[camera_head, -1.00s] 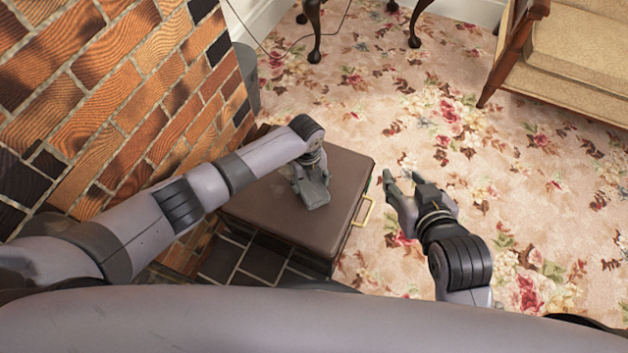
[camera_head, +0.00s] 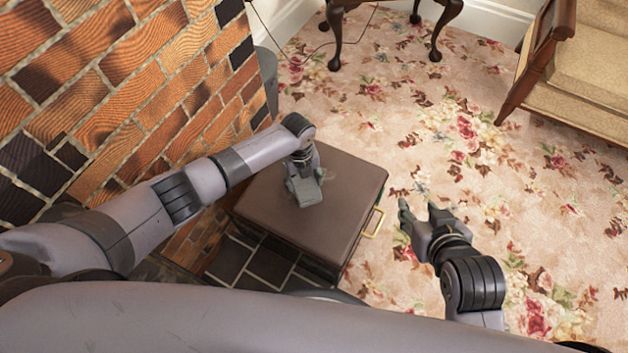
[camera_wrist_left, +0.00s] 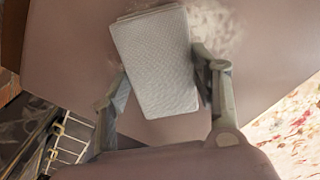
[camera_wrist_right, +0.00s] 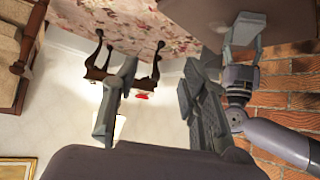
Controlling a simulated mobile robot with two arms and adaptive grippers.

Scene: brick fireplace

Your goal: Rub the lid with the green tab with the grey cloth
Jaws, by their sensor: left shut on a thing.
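The brown lid (camera_head: 270,213) tops a low box beside the brick wall; it also fills much of the left wrist view (camera_wrist_left: 65,60). I cannot make out a green tab on it now. The grey cloth (camera_wrist_left: 155,65) is a folded rectangle between my left gripper's fingers, over the lid and seemingly against it. Pale smudges show on the lid around the cloth. My left gripper (camera_head: 304,188) is shut on the cloth and points down. My right gripper (camera_head: 420,208) is open and empty, right of the box above the carpet.
A brass handle (camera_head: 374,222) sticks out from the box's right side. The brick wall (camera_head: 120,90) is close on the left. A dark-legged table (camera_head: 390,15) and an upholstered chair (camera_head: 580,80) stand at the back. The floral carpet (camera_head: 480,190) is open on the right.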

